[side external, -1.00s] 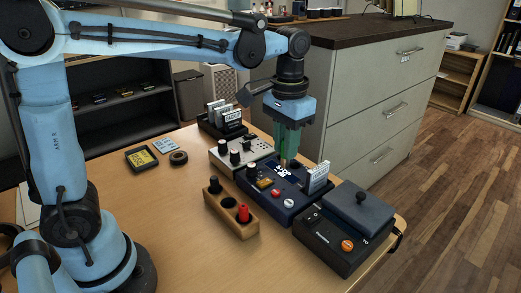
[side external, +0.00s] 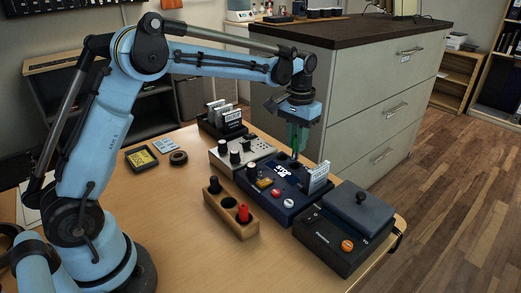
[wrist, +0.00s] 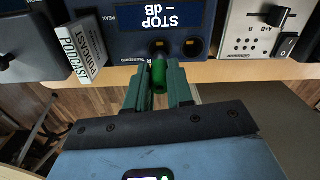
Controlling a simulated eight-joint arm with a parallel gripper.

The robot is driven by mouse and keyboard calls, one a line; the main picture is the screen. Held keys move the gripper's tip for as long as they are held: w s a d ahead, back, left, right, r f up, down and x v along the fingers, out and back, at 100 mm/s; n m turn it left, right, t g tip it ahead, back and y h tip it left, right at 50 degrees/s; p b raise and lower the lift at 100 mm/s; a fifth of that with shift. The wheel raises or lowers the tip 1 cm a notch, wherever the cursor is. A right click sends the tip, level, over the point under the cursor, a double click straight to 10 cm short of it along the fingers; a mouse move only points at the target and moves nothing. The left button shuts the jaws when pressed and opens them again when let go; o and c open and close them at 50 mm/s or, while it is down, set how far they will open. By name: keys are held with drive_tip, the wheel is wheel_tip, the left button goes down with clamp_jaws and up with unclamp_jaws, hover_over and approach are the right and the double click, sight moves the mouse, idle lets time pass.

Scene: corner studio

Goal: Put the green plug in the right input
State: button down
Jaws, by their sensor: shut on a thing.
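The green plug (wrist: 158,75) is between the fingers of my gripper (wrist: 158,85), which is shut on it. In the side view my gripper (side external: 297,148) points down over the back edge of the navy meter box (side external: 258,191), and the plug is mostly hidden by the fingers. In the wrist view the box face (wrist: 118,43) has two dark round inputs. The plug's end overlaps the input (wrist: 160,48) beside the "R" label; the other input (wrist: 193,47) is empty. I cannot tell whether the plug's tip is inside.
The front table is clear.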

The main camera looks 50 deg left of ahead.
sight(295, 157)
drive_tip(key=shift+f, duration=1.8)
drive_tip(key=shift+f, duration=0.65)
drive_tip(key=c, duration=1.3)
unclamp_jaws()
drive_tip(key=shift+r, duration=0.15)
drive_tip(key=shift+r, duration=5.4)
drive_tip(key=shift+s, duration=0.1)
